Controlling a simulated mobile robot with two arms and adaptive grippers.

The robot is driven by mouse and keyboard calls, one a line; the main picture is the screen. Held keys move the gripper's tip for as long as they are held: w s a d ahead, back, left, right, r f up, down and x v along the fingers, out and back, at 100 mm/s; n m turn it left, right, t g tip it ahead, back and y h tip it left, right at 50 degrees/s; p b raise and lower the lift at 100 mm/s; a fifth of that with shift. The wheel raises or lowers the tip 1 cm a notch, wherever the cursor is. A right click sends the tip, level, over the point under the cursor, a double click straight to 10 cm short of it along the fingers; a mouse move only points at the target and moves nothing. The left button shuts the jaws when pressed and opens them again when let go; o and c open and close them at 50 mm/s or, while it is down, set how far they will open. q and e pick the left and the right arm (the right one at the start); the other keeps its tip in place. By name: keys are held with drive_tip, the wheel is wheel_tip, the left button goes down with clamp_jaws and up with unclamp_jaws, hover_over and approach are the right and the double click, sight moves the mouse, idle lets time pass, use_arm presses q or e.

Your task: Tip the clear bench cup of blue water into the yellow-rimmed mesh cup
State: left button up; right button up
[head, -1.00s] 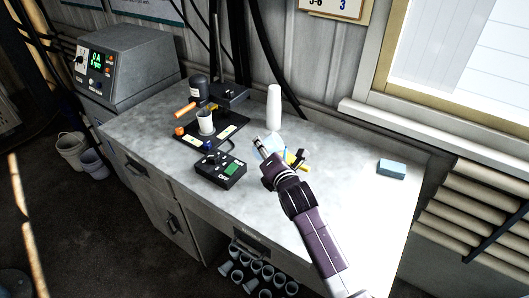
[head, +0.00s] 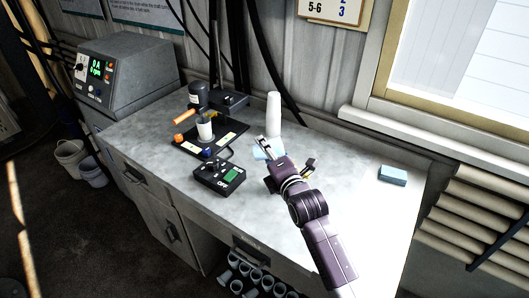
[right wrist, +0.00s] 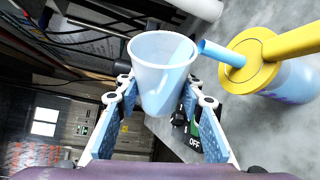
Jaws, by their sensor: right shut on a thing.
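My right gripper (head: 263,147) reaches over the middle of the bench. In the right wrist view, its fingers (right wrist: 163,112) are shut on the sides of a clear, bluish cup (right wrist: 163,70). I cannot tell how much water is in the cup or how far it is tilted. Beside it is a yellow-topped, pale bluish vessel (right wrist: 285,82) with a blue tube and a yellow arm. I cannot make out mesh on it, and in the head view my arm largely hides this spot. A pale cup (head: 205,130) stands on a black stand. My left gripper is not in view.
A black control box (head: 218,177) sits left of my right gripper. A white cylinder (head: 273,115) stands behind it. A blue block (head: 392,176) lies at the right, with clear bench around it. A grey instrument (head: 115,72) stands at the back left.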

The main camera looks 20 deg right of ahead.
sight(272, 143)
drive_tip(key=shift+s+d+r+m+t+y, duration=0.15)
drive_tip(key=shift+d+r+m+t, duration=0.1)
drive_tip(key=shift+r+m, duration=0.4)
drive_tip(key=shift+w+d+r+m+t+y, duration=0.15)
drive_tip(key=shift+r+m+t, duration=0.15)
drive_tip(key=shift+m, duration=0.55)
drive_tip(key=shift+s+d+r+m+t, duration=0.1)
drive_tip(key=shift+d+r+m+t, duration=0.25)
drive_tip(key=shift+m, duration=0.3)
drive_tip(key=shift+s+d+r+m+t, duration=0.1)
drive_tip(key=shift+r+m, duration=0.35)
drive_tip(key=shift+m, duration=0.2)
drive_tip(key=shift+a, duration=0.1)
